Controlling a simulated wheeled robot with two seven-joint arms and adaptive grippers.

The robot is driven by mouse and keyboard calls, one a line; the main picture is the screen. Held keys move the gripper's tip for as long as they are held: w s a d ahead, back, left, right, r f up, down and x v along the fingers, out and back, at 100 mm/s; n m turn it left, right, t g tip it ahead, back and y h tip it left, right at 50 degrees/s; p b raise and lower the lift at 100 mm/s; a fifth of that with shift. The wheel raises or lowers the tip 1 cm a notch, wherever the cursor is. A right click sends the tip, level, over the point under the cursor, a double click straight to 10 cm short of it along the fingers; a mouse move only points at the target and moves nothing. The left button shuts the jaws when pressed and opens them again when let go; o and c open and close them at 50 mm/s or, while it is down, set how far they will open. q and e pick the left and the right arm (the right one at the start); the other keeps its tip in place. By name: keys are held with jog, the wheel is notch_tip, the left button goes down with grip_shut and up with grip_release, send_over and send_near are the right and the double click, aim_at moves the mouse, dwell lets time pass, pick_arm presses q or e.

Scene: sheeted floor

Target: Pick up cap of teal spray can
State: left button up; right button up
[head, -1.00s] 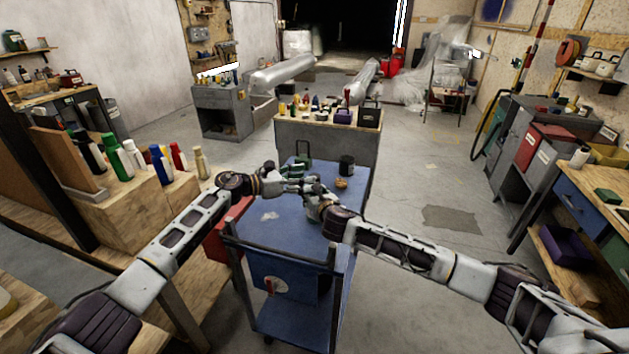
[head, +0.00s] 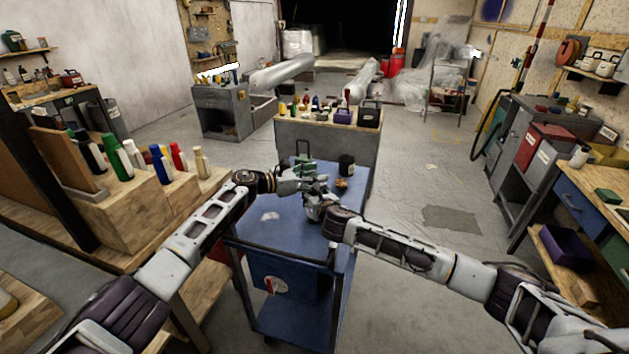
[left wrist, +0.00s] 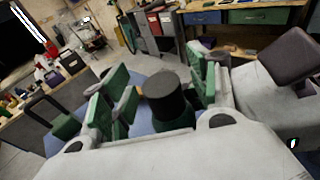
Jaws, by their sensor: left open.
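In the left wrist view a black cylindrical cap (left wrist: 165,97) sits on a dark teal spray can (left wrist: 177,136), of which only a small part shows. My left gripper (left wrist: 155,92) is open, with one green-padded finger on each side of the cap. I cannot tell whether either finger touches it. In the head view my left gripper (head: 322,184) is above the blue cart, close to my right gripper (head: 314,198). The can is mostly hidden there between the two hands. I cannot make out whether the right fingers are shut on it.
The blue cart (head: 272,228) stands below both hands. A black canister (head: 346,165), a small tan object (head: 342,183) and a green item (head: 303,165) are at its far part. A wooden bench (head: 142,205) with several bottles is at the left.

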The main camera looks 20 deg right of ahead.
pick_arm(q)
jog(key=shift+c, duration=0.2)
jog(key=c, duration=0.7)
jog(key=shift+c, duration=0.2)
jog(key=shift+r, duration=5)
pick_arm(e)
jog(key=o, duration=1.1)
jog(key=shift+o, duration=0.2)
